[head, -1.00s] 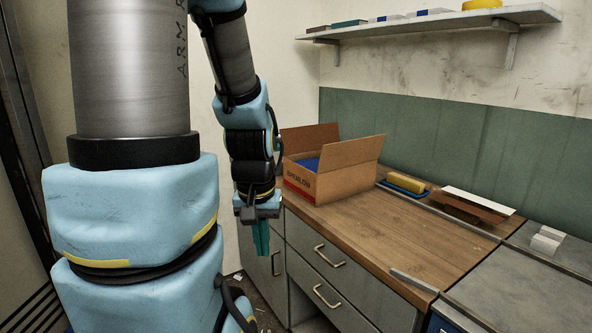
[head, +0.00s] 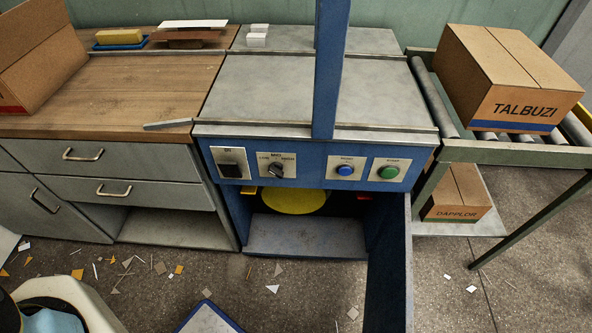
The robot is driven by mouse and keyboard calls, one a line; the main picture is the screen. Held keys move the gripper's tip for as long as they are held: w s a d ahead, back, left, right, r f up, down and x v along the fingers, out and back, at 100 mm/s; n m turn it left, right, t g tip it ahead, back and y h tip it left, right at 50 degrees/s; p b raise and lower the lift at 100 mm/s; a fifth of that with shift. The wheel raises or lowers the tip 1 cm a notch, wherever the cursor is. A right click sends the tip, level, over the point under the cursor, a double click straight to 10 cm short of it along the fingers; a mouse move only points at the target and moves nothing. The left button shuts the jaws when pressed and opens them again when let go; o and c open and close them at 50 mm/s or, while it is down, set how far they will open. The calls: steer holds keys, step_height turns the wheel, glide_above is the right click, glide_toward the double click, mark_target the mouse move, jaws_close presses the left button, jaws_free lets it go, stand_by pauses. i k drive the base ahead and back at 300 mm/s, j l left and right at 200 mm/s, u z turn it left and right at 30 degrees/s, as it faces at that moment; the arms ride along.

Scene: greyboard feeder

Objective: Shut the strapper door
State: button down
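The strapper (head: 310,155) is a blue machine with a grey top, standing in the middle of the head view. Its blue door (head: 390,265) stands open, swung out toward me from the right side of the cabinet opening. I see it nearly edge-on, and its lower end is cut off by the frame. Inside the open cabinet are a yellow reel (head: 293,200) and a grey block or ledge (head: 305,236). My gripper is out of view.
A wooden counter with drawers (head: 120,95) adjoins on the left. A roller stand (head: 515,154) with a TALBUZI carton (head: 510,80) is on the right, a DAPPLOR carton (head: 458,195) below. Scraps litter the floor. A blue-edged object (head: 207,318) lies at the bottom.

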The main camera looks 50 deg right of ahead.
mark_target(390, 302)
steer(key=i+z, duration=0.1)
steer(key=z, duration=2.3)
